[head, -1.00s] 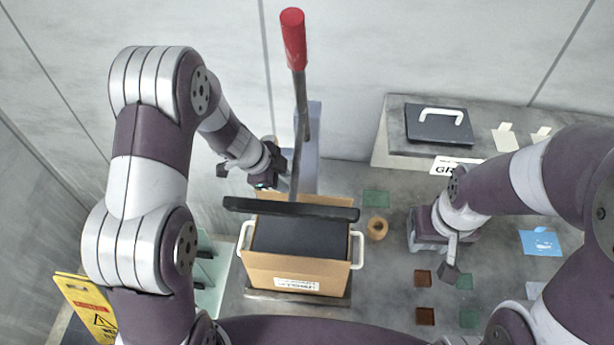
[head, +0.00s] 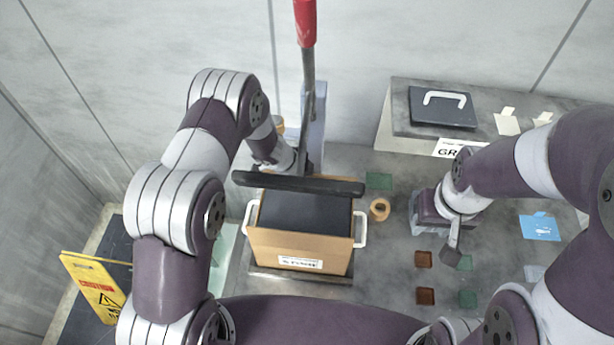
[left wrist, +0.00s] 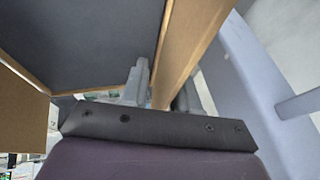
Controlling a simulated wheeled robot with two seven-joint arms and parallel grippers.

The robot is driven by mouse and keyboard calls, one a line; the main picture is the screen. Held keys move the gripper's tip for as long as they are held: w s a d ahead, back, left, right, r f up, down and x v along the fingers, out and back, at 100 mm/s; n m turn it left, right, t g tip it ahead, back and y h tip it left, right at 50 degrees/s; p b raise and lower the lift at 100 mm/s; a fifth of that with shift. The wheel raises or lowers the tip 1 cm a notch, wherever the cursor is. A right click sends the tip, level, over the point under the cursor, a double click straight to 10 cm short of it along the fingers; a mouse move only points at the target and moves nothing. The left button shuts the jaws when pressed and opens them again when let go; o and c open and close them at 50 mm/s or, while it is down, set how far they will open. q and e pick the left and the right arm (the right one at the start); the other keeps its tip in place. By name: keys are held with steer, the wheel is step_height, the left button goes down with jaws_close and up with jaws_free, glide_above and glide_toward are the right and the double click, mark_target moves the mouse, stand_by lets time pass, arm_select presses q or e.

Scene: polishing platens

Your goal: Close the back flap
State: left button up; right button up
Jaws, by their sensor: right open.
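The tan cardboard box (head: 282,246) stands upright under the press, with white side handles and a dark panel (head: 305,208) inside its rim. The back flap (head: 322,181) shows only as a tan strip behind the dark press bar (head: 300,185). My left gripper (left wrist: 160,88) is behind the box, largely hidden by the bar in the head view. In the left wrist view its fingers lie on either side of a tan cardboard edge (left wrist: 188,45); I cannot tell whether they grip it. My right gripper (head: 436,236) is open and empty, right of the box.
A red-handled lever (head: 306,25) rises behind the box. A tan ring (head: 379,209) and several coloured squares lie to the right. A grey block (head: 397,125) holds a black panel (head: 442,107). A yellow sign (head: 96,290) stands at lower left.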

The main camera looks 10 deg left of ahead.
arm_select(q)
steer(key=shift+w+f, duration=0.1)
steer(key=shift+w, duration=0.05)
jaws_close()
steer(key=shift+w, duration=0.1)
arm_select(e)
steer(key=shift+w, duration=0.2)
arm_select(q)
steer(key=shift+f, duration=0.1)
arm_select(e)
steer(key=shift+f, duration=0.1)
stand_by(0.6)
arm_select(q)
steer(key=shift+f+b, duration=0.15)
steer(key=shift+b, duration=0.15)
steer(key=b, duration=0.5)
steer(key=shift+s+f+t, duration=0.4)
steer(key=shift+s+r+b, duration=0.1)
steer(key=shift+r+b, duration=0.05)
steer(key=shift+b, duration=0.4)
steer(key=shift+r, duration=0.25)
arm_select(e)
step_height(320, 180, down, 6)
steer(key=shift+f, duration=0.25)
